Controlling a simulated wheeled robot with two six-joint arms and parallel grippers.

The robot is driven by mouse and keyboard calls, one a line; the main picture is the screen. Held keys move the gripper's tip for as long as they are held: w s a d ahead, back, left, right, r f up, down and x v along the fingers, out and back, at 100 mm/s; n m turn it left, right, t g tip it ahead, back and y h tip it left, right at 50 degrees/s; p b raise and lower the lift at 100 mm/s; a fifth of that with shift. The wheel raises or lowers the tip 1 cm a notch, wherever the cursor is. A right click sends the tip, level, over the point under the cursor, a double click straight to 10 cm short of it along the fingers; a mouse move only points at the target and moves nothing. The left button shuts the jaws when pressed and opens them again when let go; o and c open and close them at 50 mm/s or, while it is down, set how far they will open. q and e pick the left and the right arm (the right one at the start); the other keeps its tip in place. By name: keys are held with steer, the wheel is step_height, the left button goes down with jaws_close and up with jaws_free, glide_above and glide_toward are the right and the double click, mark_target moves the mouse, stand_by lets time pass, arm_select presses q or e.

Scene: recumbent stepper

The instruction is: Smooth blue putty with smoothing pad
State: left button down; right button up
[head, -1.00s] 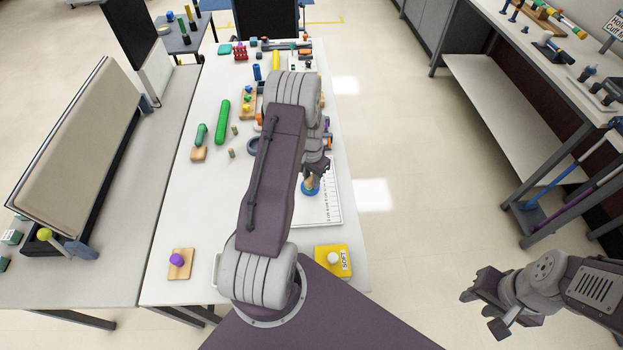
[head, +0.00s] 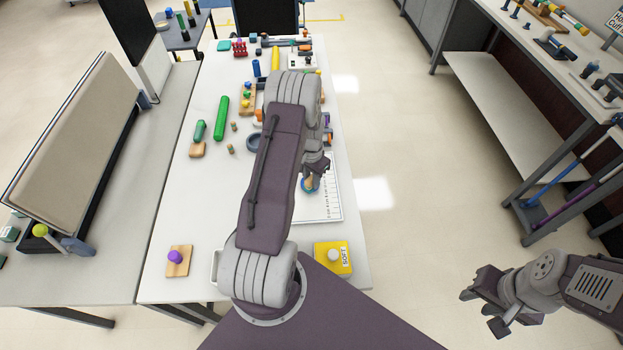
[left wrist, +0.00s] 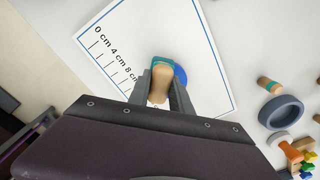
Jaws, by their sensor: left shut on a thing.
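My left gripper (head: 312,174) is shut on the smoothing pad, which has a tan handle (left wrist: 160,82) and a teal base (left wrist: 160,61). It holds the pad over a measuring sheet (head: 325,205), white with a blue border and a centimetre scale. The blue putty (left wrist: 181,75) is a flat round patch on the sheet, partly covered by the pad; I cannot tell whether they touch. In the head view only a little blue shows below the gripper. My right gripper (head: 482,312) is open and empty, out over the floor at the lower right.
Beyond the sheet lie a dark ring (left wrist: 280,112), a green roll (head: 220,118) and several small pieces. A yellow block marked SOFT (head: 344,258) and a purple-knobbed wooden board (head: 178,262) sit near the front edge. The left-middle of the white table is clear.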

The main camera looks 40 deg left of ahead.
arm_select(q)
steer(key=shift+f, duration=0.1)
stand_by(0.4)
steer(key=shift+w+a, duration=0.25)
steer(key=shift+w, duration=0.1)
steer(key=shift+w+a+b, duration=0.4)
steer(key=shift+w+a, duration=0.3)
steer(key=shift+w, duration=0.1)
steer(key=shift+w+a, duration=0.4)
steer(key=shift+w, duration=0.05)
steer(key=shift+w+a, duration=0.1)
steer(key=shift+s+a+r, duration=0.2)
steer(key=shift+r, duration=0.05)
steer(key=shift+f, duration=0.1)
